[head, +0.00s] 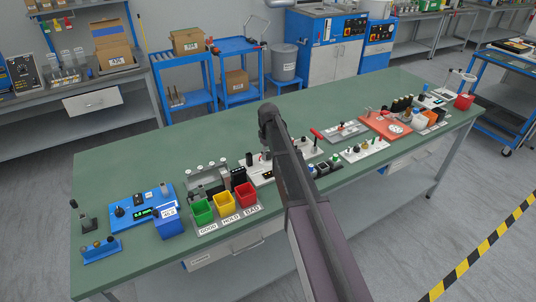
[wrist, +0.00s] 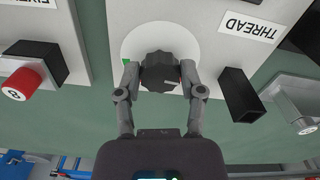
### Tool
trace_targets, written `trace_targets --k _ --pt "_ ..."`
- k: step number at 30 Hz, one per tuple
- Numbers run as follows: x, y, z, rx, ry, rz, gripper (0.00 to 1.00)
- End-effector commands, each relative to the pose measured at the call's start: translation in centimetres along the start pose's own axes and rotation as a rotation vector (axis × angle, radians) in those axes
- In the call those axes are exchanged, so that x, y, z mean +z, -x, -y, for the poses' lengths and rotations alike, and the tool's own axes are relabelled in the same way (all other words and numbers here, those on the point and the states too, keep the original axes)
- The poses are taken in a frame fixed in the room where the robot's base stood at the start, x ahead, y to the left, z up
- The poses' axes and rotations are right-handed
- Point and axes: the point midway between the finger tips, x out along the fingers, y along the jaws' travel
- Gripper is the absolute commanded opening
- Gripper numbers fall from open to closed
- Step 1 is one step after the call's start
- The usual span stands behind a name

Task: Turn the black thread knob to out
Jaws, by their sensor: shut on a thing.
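The black thread knob (wrist: 160,68) is a dark, lobed knob with a pale pointer line, on a white round dial (wrist: 132,46) on a light panel in the wrist view. A THREAD label (wrist: 249,27) reads upside down to its right. A small green mark shows at the dial's left edge. My gripper (wrist: 161,76) has one finger on each side of the knob and is shut on it. The pointer line faces right in the picture. In the head view my arm covers this part of the bench, and I cannot make out the knob or gripper there.
A black block (wrist: 239,94) stands right of the knob, with a grey metal part (wrist: 298,101) beyond it. A red-capped cylinder (wrist: 20,84) sits at the left. Green (head: 202,211), yellow (head: 224,204) and red bins (head: 246,195) stand left of my arm. The bench's back strip is clear.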

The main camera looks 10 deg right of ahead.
Motion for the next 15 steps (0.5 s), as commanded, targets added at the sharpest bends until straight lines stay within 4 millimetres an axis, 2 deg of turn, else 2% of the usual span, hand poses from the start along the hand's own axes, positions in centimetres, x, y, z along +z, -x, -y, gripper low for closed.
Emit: trace_targets --k 15 --pt "0.23 -0.04 0.15 -0.003 0.031 0.005 0.03"
